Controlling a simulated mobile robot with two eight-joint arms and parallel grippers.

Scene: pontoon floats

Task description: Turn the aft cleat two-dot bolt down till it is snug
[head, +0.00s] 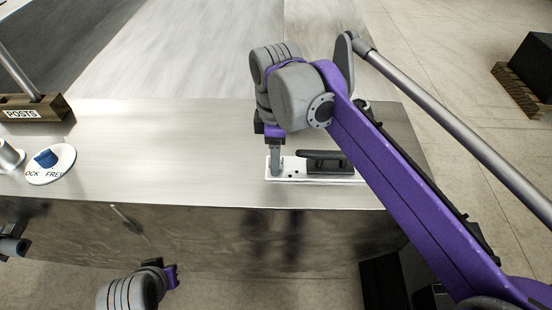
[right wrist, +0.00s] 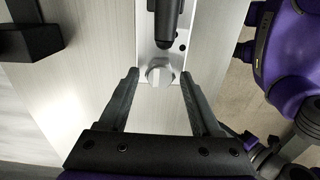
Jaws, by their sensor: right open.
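The dark cleat (head: 325,160) sits on a white plate (head: 285,176) near the front edge of the metal deck. In the right wrist view, a pale round bolt head (right wrist: 160,71) with a raised ridge is at the near end of the plate, with two dark dots (right wrist: 181,41) beside it. My right gripper (head: 275,168) points down over this end. Its open fingers stand on either side of the bolt head, with gaps on both sides. In the head view the bolt is hidden behind the gripper. My left gripper (head: 172,274) is low in front of the deck; its fingers are unclear.
A white disc with a blue knob (head: 46,158) and partly readable lettering lies at the deck's left. Behind it is a brown block labelled POSTS (head: 28,110) with a rod. The deck between the disc and the cleat is clear. A dark box on a wooden base (head: 528,80) is far right.

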